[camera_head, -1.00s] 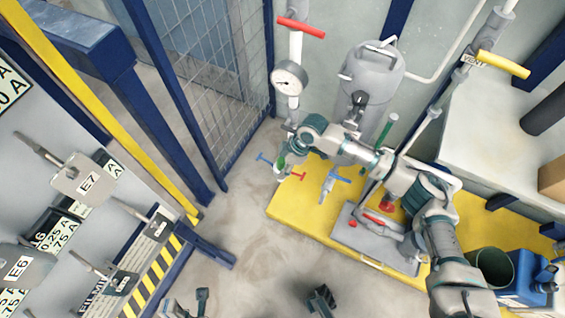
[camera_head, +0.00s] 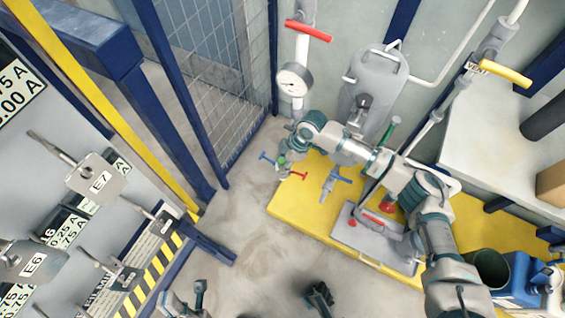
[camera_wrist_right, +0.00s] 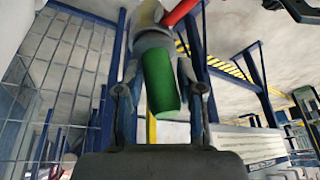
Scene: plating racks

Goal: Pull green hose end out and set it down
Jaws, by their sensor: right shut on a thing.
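The green hose end (camera_wrist_right: 162,82) is a short green cylinder below a pale grey fitting (camera_wrist_right: 153,40) in the right wrist view. It lies between the two fingers of my right gripper (camera_wrist_right: 160,90), which is shut on it. In the head view the green end (camera_head: 282,161) shows small below the pressure gauge, beside the blue and red handles. My right arm reaches there from the lower right. My left gripper (camera_head: 260,296) is at the bottom edge, its fingers wide apart and empty, far from the hose end; its base is out of frame.
A pressure gauge (camera_head: 294,79) with a red-handled valve (camera_head: 309,30) stands above. A grey tank (camera_head: 376,80) is behind my right arm. The yellow platform (camera_head: 300,216) lies beneath. A mesh fence (camera_head: 215,85) and labelled panel (camera_head: 60,150) stand left. The middle floor (camera_head: 265,255) is clear.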

